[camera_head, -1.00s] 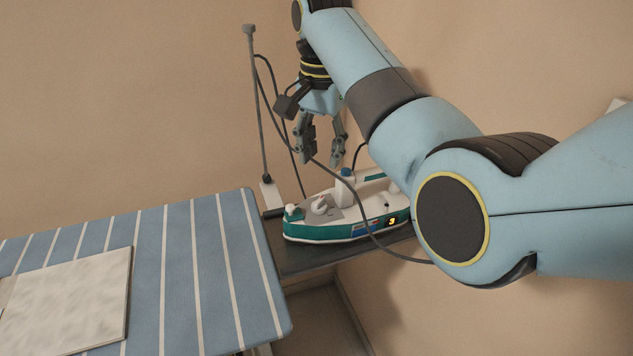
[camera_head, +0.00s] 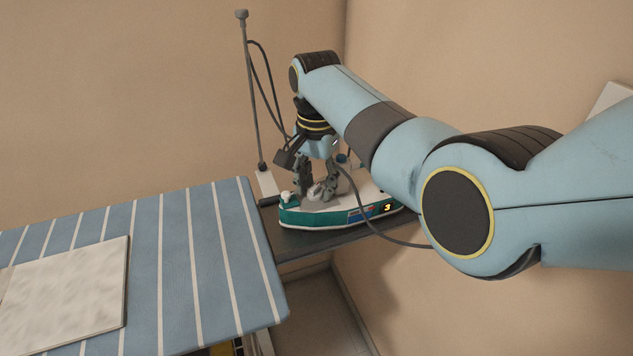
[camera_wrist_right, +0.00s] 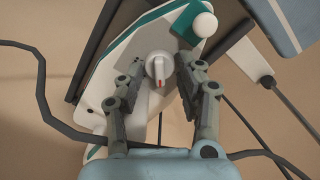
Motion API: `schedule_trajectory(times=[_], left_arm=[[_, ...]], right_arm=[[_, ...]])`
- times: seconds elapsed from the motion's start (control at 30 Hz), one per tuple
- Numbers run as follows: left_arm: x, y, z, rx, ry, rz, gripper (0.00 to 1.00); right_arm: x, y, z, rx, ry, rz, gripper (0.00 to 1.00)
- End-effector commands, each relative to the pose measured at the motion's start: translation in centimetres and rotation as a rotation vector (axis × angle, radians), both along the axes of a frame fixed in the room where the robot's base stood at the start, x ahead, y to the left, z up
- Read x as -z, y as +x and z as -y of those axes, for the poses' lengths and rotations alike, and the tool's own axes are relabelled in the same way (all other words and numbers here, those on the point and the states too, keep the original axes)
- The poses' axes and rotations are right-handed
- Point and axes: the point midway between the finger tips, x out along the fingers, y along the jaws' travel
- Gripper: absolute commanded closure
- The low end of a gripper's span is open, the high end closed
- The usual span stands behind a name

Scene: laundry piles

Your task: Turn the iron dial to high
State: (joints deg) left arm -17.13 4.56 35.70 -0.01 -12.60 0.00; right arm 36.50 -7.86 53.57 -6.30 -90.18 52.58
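The white and teal iron station (camera_head: 335,217) sits on a dark shelf beside the ironing board; it also shows in the right wrist view (camera_wrist_right: 112,72). A small orange display on its side reads 3. Its round white dial (camera_wrist_right: 158,67) has a raised grip with a red mark. My right gripper (camera_head: 317,191) points down over the station; in the wrist view its two fingers (camera_wrist_right: 160,66) are open, one on each side of the dial, with visible gaps. In the head view the fingers partly hide the dial. My left gripper is out of view.
A thin upright pole (camera_head: 251,90) with a cable stands behind the station. A dark cable (camera_head: 365,217) hangs in front of it. Walls close in behind and right.

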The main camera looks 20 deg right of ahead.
Motion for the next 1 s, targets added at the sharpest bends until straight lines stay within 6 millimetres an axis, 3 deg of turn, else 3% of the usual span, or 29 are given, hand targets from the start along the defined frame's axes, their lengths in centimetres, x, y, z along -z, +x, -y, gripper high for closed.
schedule_trajectory(times=[0.03,0.33,0.67,1.0], left_arm=[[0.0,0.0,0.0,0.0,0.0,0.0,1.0],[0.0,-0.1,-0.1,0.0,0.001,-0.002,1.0],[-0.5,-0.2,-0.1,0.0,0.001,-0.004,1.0],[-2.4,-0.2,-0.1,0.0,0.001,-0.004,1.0]], right_arm=[[0.0,0.0,0.0,0.0,0.0,0.0,0.63],[0.0,0.0,0.0,0.0,0.0,0.0,1.0],[-0.1,0.0,0.0,0.048,-0.001,-0.001,1.0],[-0.3,-0.1,0.1,0.287,-0.001,-0.002,1.0]])
